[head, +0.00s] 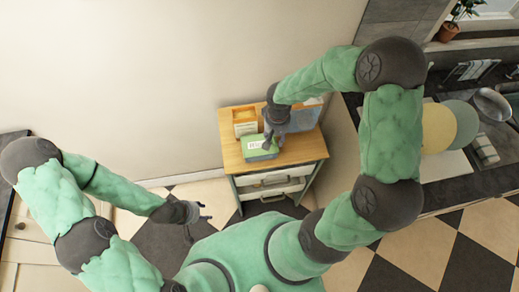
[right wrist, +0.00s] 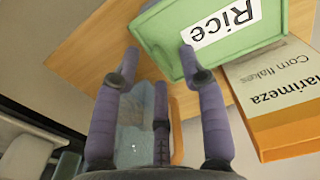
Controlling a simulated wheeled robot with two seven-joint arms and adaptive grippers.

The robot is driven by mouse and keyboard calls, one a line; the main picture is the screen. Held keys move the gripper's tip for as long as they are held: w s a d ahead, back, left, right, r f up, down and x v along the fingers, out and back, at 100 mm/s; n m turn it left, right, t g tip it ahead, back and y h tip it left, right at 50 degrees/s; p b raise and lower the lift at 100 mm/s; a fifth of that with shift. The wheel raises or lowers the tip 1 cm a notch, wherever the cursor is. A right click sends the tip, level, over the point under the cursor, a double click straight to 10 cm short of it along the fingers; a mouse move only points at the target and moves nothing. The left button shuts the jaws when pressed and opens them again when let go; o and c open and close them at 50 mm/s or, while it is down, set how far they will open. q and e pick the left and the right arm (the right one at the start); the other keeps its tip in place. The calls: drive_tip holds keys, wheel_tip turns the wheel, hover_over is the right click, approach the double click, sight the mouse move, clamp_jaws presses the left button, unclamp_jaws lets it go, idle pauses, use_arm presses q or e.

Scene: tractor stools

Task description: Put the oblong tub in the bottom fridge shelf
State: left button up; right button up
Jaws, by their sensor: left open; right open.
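A green oblong tub (head: 260,154) with a white "Rice" label lies on the wooden top of a small cabinet. It fills the upper right of the right wrist view (right wrist: 262,32). My right gripper (head: 268,141) is open above the cabinet top, close beside the tub. In the wrist view its fingers (right wrist: 158,55) are spread, and one fingertip overlaps the tub's edge; I cannot tell whether they touch. My left gripper (head: 201,212) is open and empty, low to the left of the cabinet. I recognise no fridge shelf in these views.
An orange and white corn flakes box (head: 245,121) stands behind the tub. A pale translucent container (right wrist: 135,125) shows below the right fingers. The wooden cabinet (head: 300,152) has drawers below. A counter with plates (head: 437,128) is at right. Checkered floor is open in front.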

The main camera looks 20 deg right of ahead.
drive_tip(key=shift+f, duration=0.15)
drive_tip(key=shift+c, duration=0.2)
clamp_jaws()
drive_tip(key=shift+r, duration=0.65)
wheel_tip(320, 180, up, 2)
drive_tip(key=shift+r+p, duration=0.2)
drive_tip(key=shift+p, duration=0.15)
drive_tip(key=s+a+r+p, duration=0.1)
drive_tip(key=s+a+r, duration=0.6)
drive_tip(key=s+r, duration=0.2)
drive_tip(key=s, duration=0.2)
drive_tip(key=shift+s+a+r, duration=0.2)
drive_tip(key=shift+s+a, duration=0.1)
drive_tip(key=shift+s, duration=0.1)
